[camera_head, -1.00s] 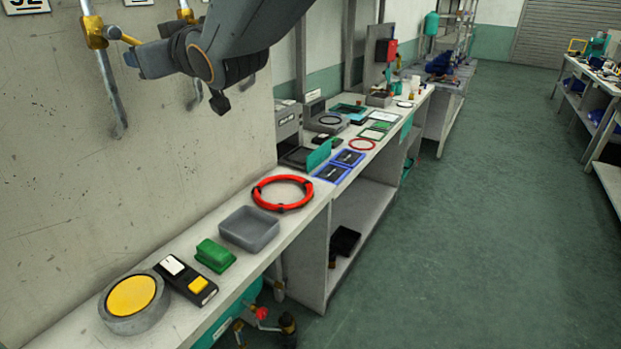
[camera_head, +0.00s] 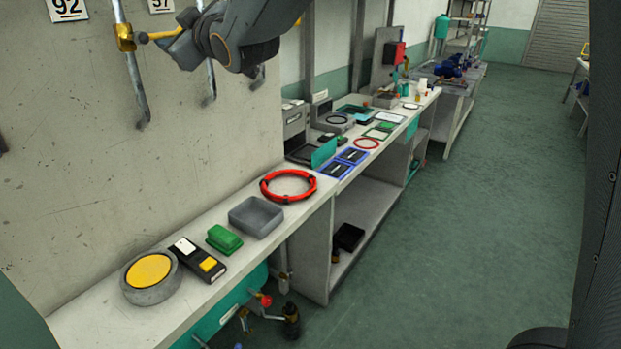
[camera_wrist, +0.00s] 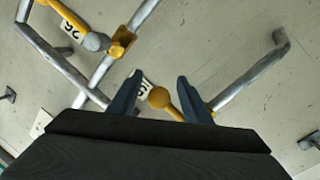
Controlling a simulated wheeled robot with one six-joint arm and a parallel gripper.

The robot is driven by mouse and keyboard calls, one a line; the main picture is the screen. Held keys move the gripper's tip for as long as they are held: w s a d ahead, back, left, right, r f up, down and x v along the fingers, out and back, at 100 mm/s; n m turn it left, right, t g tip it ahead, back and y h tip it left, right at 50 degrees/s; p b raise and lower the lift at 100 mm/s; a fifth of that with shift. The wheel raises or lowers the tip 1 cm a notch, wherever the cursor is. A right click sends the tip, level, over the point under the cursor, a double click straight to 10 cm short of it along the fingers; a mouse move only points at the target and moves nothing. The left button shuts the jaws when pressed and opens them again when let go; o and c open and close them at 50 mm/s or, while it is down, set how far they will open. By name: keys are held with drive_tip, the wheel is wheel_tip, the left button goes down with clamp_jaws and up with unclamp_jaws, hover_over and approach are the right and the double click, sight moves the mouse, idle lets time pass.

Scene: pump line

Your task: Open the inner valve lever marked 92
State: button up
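The plate marked 92 (camera_head: 67,8) is on the wall at the upper left of the head view. Below it, a brass valve body (camera_head: 125,37) sits on a grey pipe, and its yellow lever (camera_head: 158,35) sticks out to the right, level, towards my gripper. In the wrist view my gripper (camera_wrist: 160,80) is open. The round yellow end of a lever (camera_wrist: 160,97) shows between its two fingers, near the right one; I see no grip on it. The lever's root is hidden behind the right finger. In the head view my fingertips are hard to make out.
A neighbouring valve (camera_wrist: 122,42) with a yellow lever is at the wrist view's upper left. The plate marked 97 (camera_head: 160,5) is right of 92. Below runs a bench with a yellow button (camera_head: 148,271), a grey tray (camera_head: 256,216) and a red ring (camera_head: 288,186). The floor on the right is clear.

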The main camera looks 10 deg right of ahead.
drive_tip(key=v, duration=1.1)
drive_tip(key=d+f+m+g+h+b, duration=0.1)
drive_tip(key=d+f+m+g+h, duration=0.1)
drive_tip(key=d+f, duration=0.5)
drive_tip(key=s+d+f+m+g+h+b, duration=0.1)
drive_tip(key=d+f+m+h, duration=0.3)
drive_tip(key=f, duration=0.9)
drive_tip(key=s+d+f+m+g+h+b, duration=0.1)
drive_tip(key=d+f+m+g+h+b, duration=0.1)
drive_tip(key=d+f, duration=0.8)
drive_tip(key=shift+d+f+m+g+h, duration=0.25)
drive_tip(key=shift+f+m+g+h, duration=0.15)
drive_tip(key=shift+g+h, duration=0.2)
